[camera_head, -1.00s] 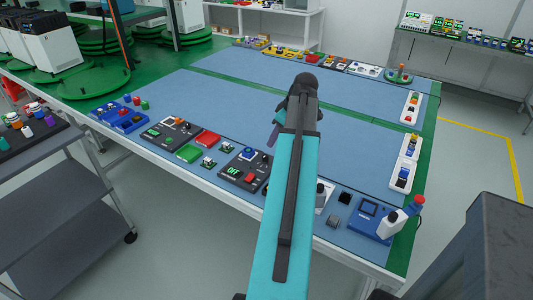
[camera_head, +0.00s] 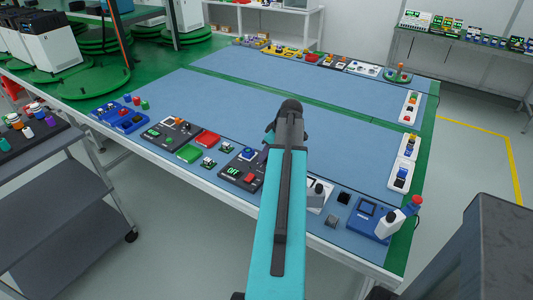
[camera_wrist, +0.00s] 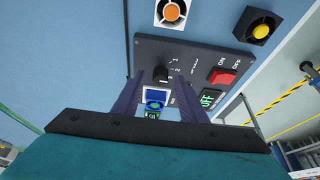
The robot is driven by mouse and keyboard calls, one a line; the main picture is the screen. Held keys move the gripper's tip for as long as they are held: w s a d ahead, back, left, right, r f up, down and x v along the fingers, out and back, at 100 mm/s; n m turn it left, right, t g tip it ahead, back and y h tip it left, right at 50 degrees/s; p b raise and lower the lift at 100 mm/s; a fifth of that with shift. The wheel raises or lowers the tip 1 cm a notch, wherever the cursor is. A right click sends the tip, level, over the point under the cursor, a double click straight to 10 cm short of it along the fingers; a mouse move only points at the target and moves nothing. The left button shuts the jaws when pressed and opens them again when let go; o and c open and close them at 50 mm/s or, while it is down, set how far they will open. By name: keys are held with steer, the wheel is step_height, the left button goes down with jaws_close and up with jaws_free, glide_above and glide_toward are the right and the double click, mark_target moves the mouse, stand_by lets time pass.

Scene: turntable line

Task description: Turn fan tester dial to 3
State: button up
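The fan tester is a dark panel (camera_head: 241,175) near the table's front edge, partly hidden by my arm. The wrist view shows its panel (camera_wrist: 205,57) close up, with a red ON/OFF switch (camera_wrist: 222,77) and a display (camera_wrist: 210,98) reading OFF. Its black dial knob (camera_wrist: 160,73) has small numbers beside it; its pointer setting is too small to read. My gripper (camera_wrist: 162,78) has its two dark fingers apart, with the knob in view between their tips. I cannot tell whether they touch it. The head view mostly hides my gripper behind the arm.
An orange button on a white base (camera_wrist: 171,12) and a yellow button on a black base (camera_wrist: 257,25) stand near the panel. A blue device (camera_wrist: 155,96) shows between the fingers. In the head view, a blue unit (camera_head: 367,219) stands right; the mat's middle (camera_head: 220,105) is clear.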

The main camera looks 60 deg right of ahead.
steer(key=shift+w+f, duration=0.15)
steer(key=shift+f, duration=0.2)
